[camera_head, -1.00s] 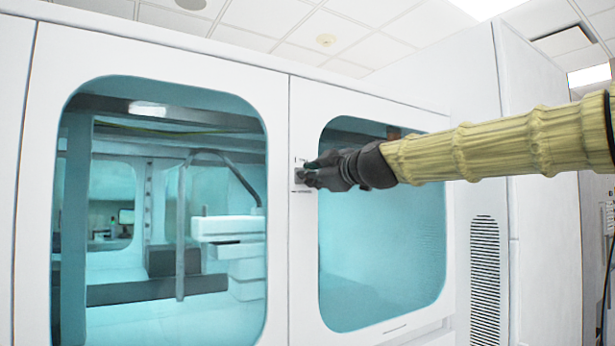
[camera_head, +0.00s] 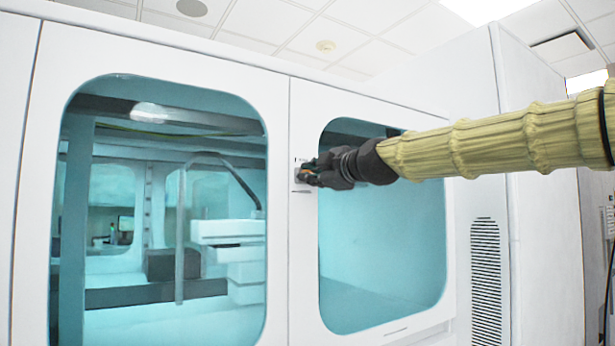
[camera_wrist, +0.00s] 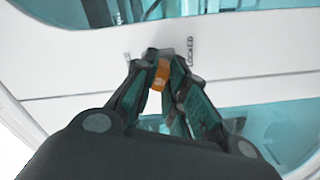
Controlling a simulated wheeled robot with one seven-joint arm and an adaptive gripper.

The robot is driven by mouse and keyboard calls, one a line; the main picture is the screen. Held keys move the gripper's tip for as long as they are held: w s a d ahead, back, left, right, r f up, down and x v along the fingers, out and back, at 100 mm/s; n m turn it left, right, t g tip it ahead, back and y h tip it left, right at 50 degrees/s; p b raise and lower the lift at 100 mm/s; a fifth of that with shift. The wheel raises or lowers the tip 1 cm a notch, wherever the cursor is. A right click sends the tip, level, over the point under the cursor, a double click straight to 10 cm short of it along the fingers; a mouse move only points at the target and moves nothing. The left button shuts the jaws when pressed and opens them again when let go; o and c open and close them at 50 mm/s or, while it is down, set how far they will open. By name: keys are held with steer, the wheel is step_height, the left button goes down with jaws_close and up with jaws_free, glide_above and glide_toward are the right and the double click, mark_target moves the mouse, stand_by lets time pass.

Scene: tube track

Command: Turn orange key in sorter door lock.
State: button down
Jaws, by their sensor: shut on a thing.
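The orange key (camera_wrist: 161,75) sits between my fingertips at the grey lock (camera_wrist: 153,53) on the sorter's white door frame. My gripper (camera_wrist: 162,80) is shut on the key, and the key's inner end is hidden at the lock. In the head view, my gripper (camera_head: 309,173) is at the lock plate (camera_head: 298,163), beside the left edge of the right door window. A small bit of orange shows between the dark fingers there. The word "LOCKED" is printed beside the lock in the wrist view. The sorter door (camera_head: 380,322) looks closed.
A large teal window (camera_head: 160,250) fills the left panel, with shelves and a bent pipe behind it. A vent grille (camera_head: 485,270) is on the cabinet side at right. The space in front of the panels around my arm looks clear.

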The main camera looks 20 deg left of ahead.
steer(key=shift+r+n, duration=0.15)
steer(key=shift+n, duration=1.15)
steer(key=shift+n, duration=0.4)
steer(key=c, duration=1.9)
jaws_free()
steer(key=shift+n, duration=0.3)
steer(key=o, duration=0.5)
steer(key=shift+o, duration=0.2)
steer(key=shift+s+d, duration=0.1)
steer(key=shift+d, duration=0.05)
steer(key=v, duration=1.1)
steer(key=shift+s+d, duration=0.25)
steer(key=shift+d, duration=0.05)
